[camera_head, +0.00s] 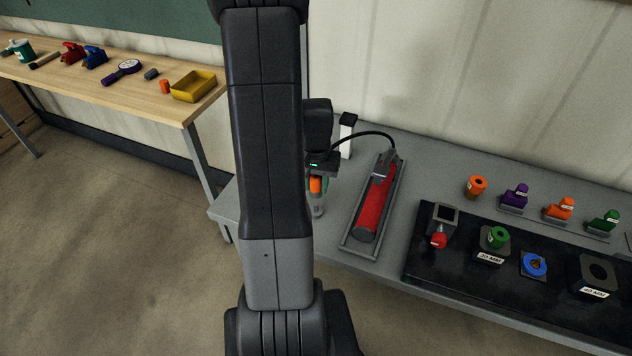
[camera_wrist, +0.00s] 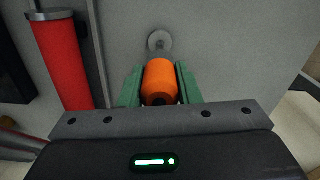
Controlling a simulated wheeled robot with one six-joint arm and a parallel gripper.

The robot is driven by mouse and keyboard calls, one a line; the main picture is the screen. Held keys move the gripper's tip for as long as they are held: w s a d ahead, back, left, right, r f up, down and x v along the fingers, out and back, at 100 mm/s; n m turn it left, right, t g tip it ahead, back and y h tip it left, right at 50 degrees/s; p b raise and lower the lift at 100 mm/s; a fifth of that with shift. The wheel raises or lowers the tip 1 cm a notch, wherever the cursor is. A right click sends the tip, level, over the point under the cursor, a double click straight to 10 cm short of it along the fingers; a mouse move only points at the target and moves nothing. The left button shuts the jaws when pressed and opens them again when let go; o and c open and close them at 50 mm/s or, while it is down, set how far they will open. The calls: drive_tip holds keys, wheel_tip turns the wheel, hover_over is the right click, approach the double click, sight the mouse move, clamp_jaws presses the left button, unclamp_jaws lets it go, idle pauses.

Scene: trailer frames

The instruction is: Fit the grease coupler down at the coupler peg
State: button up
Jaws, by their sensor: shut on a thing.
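My gripper (camera_wrist: 160,88) is shut on the orange grease coupler (camera_wrist: 158,78), its green fingers on both sides of the barrel. The coupler also shows in the head view (camera_head: 315,185), partly hidden by my arm. Beyond the coupler in the wrist view is a grey round piece (camera_wrist: 159,40) on the bench, which looks like the coupler peg. It shows in the head view (camera_head: 318,209) just below the coupler. The two line up closely. I cannot tell whether the coupler is on the peg or just above it.
A red grease gun (camera_head: 372,205) lies in a grey tray (camera_head: 346,243) right of my gripper. Its black hose (camera_head: 372,134) arches toward my gripper. A white post (camera_head: 347,142) with a black top stands behind. A black board (camera_head: 425,272) with several fittings is farther right.

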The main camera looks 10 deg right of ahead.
sight(316, 205)
drive_tip(key=shift+f+b, duration=2.9)
drive_tip(key=shift+f, duration=0.5)
drive_tip(key=o, duration=1.2)
wheel_tip(316, 205, up, 14)
drive_tip(key=shift+f+p, duration=0.1)
drive_tip(key=shift+p, duration=0.2)
wheel_tip(316, 205, down, 14)
drive_tip(key=shift+r, duration=0.1)
drive_tip(key=shift+r+p, duration=0.4)
drive_tip(key=shift+r, duration=0.35)
